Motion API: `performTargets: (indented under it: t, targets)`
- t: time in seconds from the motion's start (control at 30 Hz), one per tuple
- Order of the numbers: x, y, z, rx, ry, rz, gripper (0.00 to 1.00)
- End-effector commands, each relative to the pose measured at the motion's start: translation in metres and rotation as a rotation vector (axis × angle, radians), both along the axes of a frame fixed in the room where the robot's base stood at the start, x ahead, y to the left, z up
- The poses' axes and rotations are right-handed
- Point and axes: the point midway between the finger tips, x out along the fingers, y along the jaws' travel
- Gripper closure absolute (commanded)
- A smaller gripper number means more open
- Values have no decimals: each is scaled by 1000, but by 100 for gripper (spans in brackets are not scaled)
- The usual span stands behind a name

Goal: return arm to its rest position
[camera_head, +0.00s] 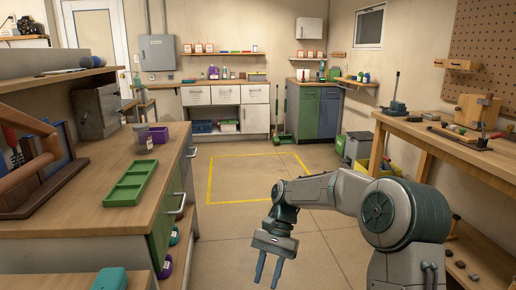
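My arm reaches in from the lower right of the head view, bent at its large joint, with its forearm stretched to the left. My gripper (269,270) hangs at the forearm's end, pointing down over the bare floor. Its two blue fingers are spread apart with a gap between them, and nothing shows in the gap. The gripper is clear of the counter on the left and the workbench on the right. The lower part of my arm is cut off by the frame's bottom edge.
A wooden counter (80,222) stands left, bearing a green tray (131,182) and a purple-lidded jar (145,138). A workbench (440,138) with tools runs along the right. Open floor with a yellow taped outline (209,180) lies between. Cabinets (226,95) line the back wall.

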Motion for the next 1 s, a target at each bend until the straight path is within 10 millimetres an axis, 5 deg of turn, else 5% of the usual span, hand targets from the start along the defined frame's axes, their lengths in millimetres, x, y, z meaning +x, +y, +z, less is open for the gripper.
performTargets:
  t: [0.03,0.6,0.8,1.0]
  targets:
    - [-9,-4,30,-28,-45,20,70]
    - [-106,-75,199,-198,-516,218,70]
    - [-145,-100,250,-219,-678,278,70]
    - [-175,-117,280,-220,-806,328,70]
